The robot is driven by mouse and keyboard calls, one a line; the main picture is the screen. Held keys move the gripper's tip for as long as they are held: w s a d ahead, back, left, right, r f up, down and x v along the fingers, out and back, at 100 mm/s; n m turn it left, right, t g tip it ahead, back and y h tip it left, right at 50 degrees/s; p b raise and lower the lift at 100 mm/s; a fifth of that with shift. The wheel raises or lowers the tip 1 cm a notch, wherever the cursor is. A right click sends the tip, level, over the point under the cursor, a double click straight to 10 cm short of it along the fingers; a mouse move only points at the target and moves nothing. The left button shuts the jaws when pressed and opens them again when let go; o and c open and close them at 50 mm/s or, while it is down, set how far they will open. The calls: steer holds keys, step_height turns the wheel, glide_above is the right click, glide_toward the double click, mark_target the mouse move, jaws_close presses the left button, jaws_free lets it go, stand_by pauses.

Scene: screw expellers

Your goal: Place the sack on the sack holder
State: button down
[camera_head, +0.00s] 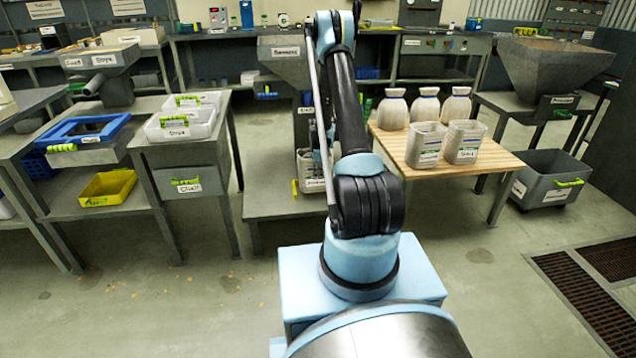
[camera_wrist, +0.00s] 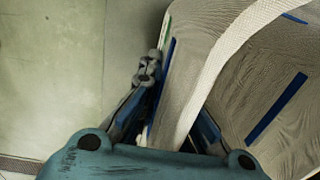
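A pale woven sack with an open top and blue stripes (camera_wrist: 275,100) fills the right of the wrist view. My gripper (camera_wrist: 172,85) is at its rim, one finger outside the wall and the other passing behind the rim fabric. It appears shut on the sack wall; the fabric hides where the fingertips meet. In the head view a labelled sack (camera_head: 308,172) stands under the central hopper, partly behind my arm, which hides most of my gripper. I cannot tell whether it touches the platform. A separate sack holder cannot be made out; a yellow-green piece (camera_head: 295,187) shows beside the sack.
A low grey platform (camera_head: 268,198) lies below the central grey hopper (camera_head: 284,52). The wooden table (camera_head: 480,174) to the right carries open sacks (camera_head: 427,146) and tied sacks (camera_head: 392,110). A bench with white bins (camera_head: 180,124) stands left. Floor is clear at front left.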

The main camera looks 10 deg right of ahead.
mark_target(318, 188)
step_height(318, 188, down, 4)
steer(key=shift+r, duration=0.25)
steer(key=c, duration=1.8)
jaws_free()
